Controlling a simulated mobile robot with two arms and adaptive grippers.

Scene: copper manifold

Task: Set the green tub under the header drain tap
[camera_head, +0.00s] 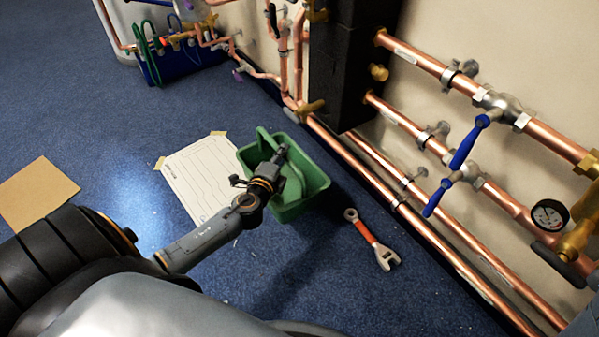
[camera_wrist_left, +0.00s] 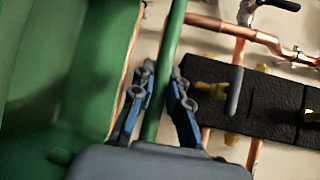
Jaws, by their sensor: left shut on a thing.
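The green tub (camera_head: 318,182) is near the middle of the head view, beside the copper pipes along the wall. My left gripper (camera_head: 277,160) is over it, shut on its handle. In the left wrist view, the gripper's blue-sided fingers (camera_wrist_left: 158,100) close around the green handle (camera_wrist_left: 172,50), with the tub's wall (camera_wrist_left: 60,80) at the left. A brass tap (camera_head: 308,107) sits low on the pipes just beyond the tub; I cannot tell whether it is the header drain tap. My right gripper is not in view.
A wrench with an orange handle (camera_head: 372,240) lies on the blue carpet right of the tub. A taped paper sheet (camera_head: 195,178) and cardboard (camera_head: 36,193) lie left. A blue bin (camera_head: 185,62) stands at the back. Copper pipes and blue-lever valves (camera_head: 465,142) line the right wall.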

